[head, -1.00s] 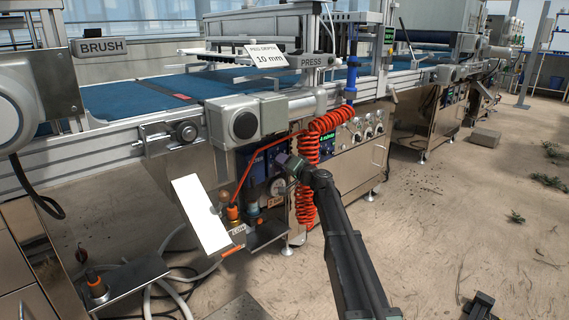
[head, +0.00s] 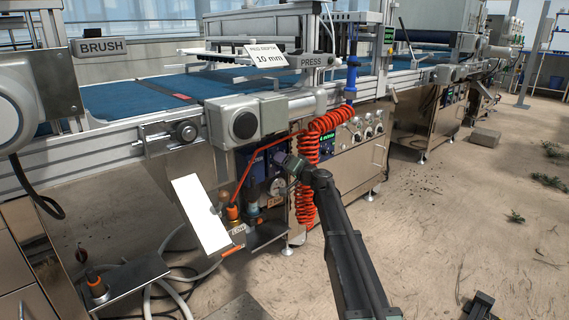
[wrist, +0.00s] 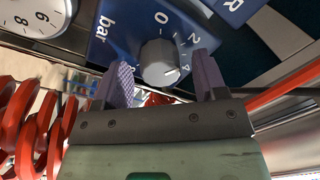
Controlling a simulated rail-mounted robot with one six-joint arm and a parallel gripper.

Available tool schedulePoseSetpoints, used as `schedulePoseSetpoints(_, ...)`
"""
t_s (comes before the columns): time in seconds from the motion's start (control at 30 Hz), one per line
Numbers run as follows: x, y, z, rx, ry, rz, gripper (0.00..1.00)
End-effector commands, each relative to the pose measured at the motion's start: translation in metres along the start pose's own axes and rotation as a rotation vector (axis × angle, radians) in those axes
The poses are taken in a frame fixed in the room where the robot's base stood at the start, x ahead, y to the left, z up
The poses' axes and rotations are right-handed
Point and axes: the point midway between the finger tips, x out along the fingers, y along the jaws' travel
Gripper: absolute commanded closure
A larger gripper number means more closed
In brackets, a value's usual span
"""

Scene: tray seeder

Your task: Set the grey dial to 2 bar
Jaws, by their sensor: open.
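The grey dial (wrist: 160,62) is a round knob on a blue panel marked "bar", seen in the wrist view. Numerals 0, 2 and 4 run around it from the top to the right. Its white pointer line is directed right and slightly down, near the 4. My gripper (wrist: 163,78) is open, its purple fingers apart on the left and right sides of the dial; I cannot tell whether they touch it. In the head view my gripper (head: 281,158) is at the machine front; the dial cannot be made out there.
A red coiled hose (head: 306,190) hangs right beside my gripper; it also shows at the left of the wrist view (wrist: 22,130). A round white gauge (wrist: 35,14) is at upper left. A white plate (head: 200,215) stands at left in the head view.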

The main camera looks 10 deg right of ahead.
Motion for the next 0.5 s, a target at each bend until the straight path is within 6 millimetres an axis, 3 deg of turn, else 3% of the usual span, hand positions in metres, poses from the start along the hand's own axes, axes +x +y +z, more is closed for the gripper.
schedulePoseSetpoints(0.17, -0.007, 0.0, 0.0, 0.0, 0.001, 0.001, 0.35)
schedulePoseSetpoints(0.5, -0.086, -0.001, 0.002, 0.0, 0.002, 0.001, 0.35)
